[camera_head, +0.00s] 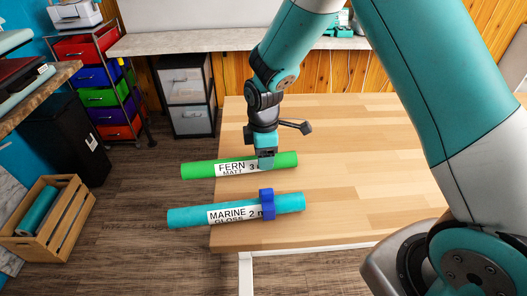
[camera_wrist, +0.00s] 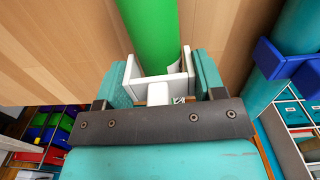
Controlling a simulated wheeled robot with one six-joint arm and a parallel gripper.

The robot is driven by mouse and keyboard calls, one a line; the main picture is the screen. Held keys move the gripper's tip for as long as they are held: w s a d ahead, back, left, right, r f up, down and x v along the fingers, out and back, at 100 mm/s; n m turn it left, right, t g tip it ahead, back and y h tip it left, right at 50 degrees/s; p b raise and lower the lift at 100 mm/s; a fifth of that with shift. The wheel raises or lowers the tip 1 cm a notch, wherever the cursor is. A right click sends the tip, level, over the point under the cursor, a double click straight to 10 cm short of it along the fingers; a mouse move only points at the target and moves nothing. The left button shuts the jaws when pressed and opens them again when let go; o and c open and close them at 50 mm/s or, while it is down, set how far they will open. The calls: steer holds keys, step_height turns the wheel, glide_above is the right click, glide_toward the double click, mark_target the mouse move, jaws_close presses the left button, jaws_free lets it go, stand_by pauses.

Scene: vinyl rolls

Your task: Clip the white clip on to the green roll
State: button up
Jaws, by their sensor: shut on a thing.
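The green roll (camera_head: 195,170), labelled FERN, lies across the table's left edge with its left end overhanging. My gripper (camera_head: 266,160) is directly above its right part, pointing down. In the wrist view, my gripper (camera_wrist: 161,88) is shut on the white clip (camera_wrist: 160,84), a U-shaped piece between the teal fingers. The clip's open side faces the green roll (camera_wrist: 150,30), which shows between its two arms. I cannot tell whether the clip touches or is seated on the roll. The clip is hidden in the head view.
A teal roll (camera_head: 190,217), labelled MARINE, lies nearer the front with a blue clip (camera_head: 267,204) around it. It also overhangs the edge. The wooden table (camera_head: 350,150) is clear to the right. A wooden crate (camera_head: 50,235) and drawer units stand at left.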

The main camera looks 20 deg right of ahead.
steer(key=shift+f, duration=0.1)
stand_by(0.3)
steer(key=shift+f+b, duration=0.35)
steer(key=shift+f, duration=0.2)
steer(key=o, duration=1)
steer(key=shift+c, duration=0.2)
steer(key=shift+r, duration=0.1)
steer(key=shift+r+p, duration=2.9)
steer(key=shift+r, duration=0.55)
